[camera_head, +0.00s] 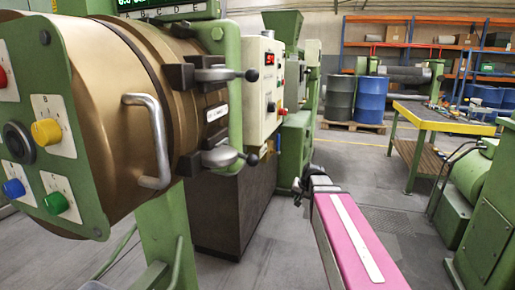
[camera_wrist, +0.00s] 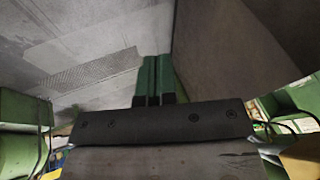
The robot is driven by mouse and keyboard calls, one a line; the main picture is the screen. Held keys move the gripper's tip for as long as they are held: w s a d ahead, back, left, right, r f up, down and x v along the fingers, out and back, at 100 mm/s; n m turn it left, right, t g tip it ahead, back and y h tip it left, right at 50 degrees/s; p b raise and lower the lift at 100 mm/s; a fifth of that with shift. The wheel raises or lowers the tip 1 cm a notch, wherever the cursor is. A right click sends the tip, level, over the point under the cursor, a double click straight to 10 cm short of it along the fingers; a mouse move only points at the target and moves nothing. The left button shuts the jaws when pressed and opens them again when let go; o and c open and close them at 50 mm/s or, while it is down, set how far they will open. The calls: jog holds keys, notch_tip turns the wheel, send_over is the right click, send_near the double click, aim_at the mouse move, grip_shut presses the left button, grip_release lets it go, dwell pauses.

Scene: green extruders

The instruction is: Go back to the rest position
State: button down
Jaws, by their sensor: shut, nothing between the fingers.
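My gripper (camera_head: 299,191) shows small and dark in the head view, at the far end of my pink arm, right of the big brass-coloured machine drum (camera_head: 105,110). In the wrist view its two green fingers (camera_wrist: 153,82) lie side by side, shut, with nothing between them. It hangs in free space over the grey floor (camera_wrist: 70,45), apart from the machines. A rest position is not marked in either view.
The drum has a metal handle (camera_head: 150,140) and a green button panel (camera_head: 45,130). A cream control box (camera_head: 263,88) stands behind. Blue drums (camera_head: 371,98), a yellow-edged workbench (camera_head: 440,120) and a green machine (camera_head: 485,220) stand right. Open floor (camera_head: 345,170) lies between.

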jog(key=s+d+f+n+g+h, duration=0.1)
jog(key=s+f+g, duration=0.3)
jog(key=s+f, duration=1.1)
jog(key=s+n+h, duration=0.1)
jog(key=s, duration=0.2)
jog(key=shift+g+h, duration=0.3)
jog(key=shift+h, duration=0.1)
jog(key=shift+s+d, duration=0.1)
dwell(0.7)
